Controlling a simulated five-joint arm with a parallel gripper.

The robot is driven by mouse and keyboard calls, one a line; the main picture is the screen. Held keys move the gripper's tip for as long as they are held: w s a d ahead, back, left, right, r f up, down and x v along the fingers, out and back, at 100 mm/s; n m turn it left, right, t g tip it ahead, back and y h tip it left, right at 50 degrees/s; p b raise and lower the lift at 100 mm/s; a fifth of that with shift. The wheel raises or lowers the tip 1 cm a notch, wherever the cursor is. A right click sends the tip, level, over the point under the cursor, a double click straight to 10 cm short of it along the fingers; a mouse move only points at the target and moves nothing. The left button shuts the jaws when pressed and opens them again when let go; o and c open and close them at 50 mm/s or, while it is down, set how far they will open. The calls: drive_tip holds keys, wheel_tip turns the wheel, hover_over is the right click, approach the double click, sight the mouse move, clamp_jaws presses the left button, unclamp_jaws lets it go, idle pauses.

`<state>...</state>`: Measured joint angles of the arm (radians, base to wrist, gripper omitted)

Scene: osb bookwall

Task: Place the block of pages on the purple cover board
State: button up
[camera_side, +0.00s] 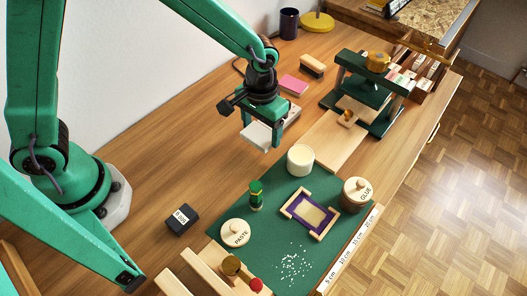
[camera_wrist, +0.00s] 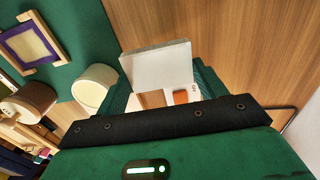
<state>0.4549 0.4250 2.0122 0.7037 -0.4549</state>
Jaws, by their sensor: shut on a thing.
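My gripper (camera_side: 263,127) is shut on the white block of pages (camera_side: 256,136) and holds it above the bare wood, left of the cream jar. In the wrist view the block of pages (camera_wrist: 157,66) shows between the green fingers of my gripper (camera_wrist: 160,88). The purple cover board (camera_side: 293,208) lies on the green mat with a cream panel in its middle and wooden corner guides around it. The purple cover board also shows at the upper left of the wrist view (camera_wrist: 47,41). The block is well apart from the board.
A cream jar (camera_side: 300,159) stands at the mat's (camera_side: 274,205) back edge, between block and board. A glue pot (camera_side: 356,194), a paste pot (camera_side: 235,233) and a green-handled tool (camera_side: 256,196) stand around the board. A green press (camera_side: 365,95) stands at the back right.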

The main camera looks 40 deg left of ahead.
sight(261, 133)
drive_tip(key=shift+f, duration=2)
drive_tip(key=shift+f, duration=0.2)
drive_tip(key=o, duration=1)
drive_tip(key=shift+c, duration=0.2)
drive_tip(key=shift+r, duration=0.15)
wheel_tip(261, 133, up, 12)
drive_tip(key=shift+f, duration=0.15)
drive_tip(key=shift+r, duration=0.2)
drive_tip(key=shift+a+r, duration=0.1)
